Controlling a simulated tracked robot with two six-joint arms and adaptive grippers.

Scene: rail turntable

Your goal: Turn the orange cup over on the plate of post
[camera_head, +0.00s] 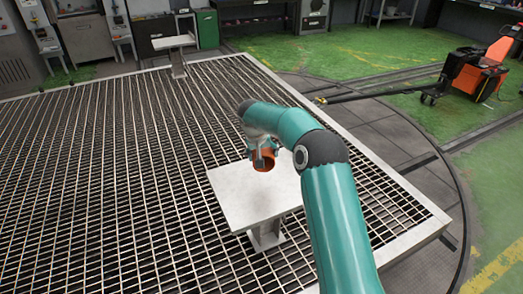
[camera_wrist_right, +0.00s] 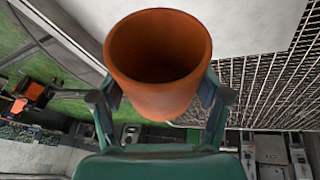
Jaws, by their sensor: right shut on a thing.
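The orange cup (camera_head: 264,161) is held by my right gripper (camera_head: 262,152) over the plate (camera_head: 235,198) of the near post (camera_head: 266,234). In the right wrist view the cup (camera_wrist_right: 155,80) sits between the two fingers of the right gripper (camera_wrist_right: 158,98), one against each side. Its open mouth shows at the top of that picture, on the side where the pale plate (camera_wrist_right: 250,22) lies. The inside looks empty. The cup seems held above the plate, but the gap is hard to judge. My left gripper is not in view.
The post stands on a metal grating (camera_head: 120,170). A second post with a small plate (camera_head: 174,41) stands at the far edge. Cabinets line the back, and an orange and black machine (camera_head: 478,75) stands at the right. The near plate is otherwise bare.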

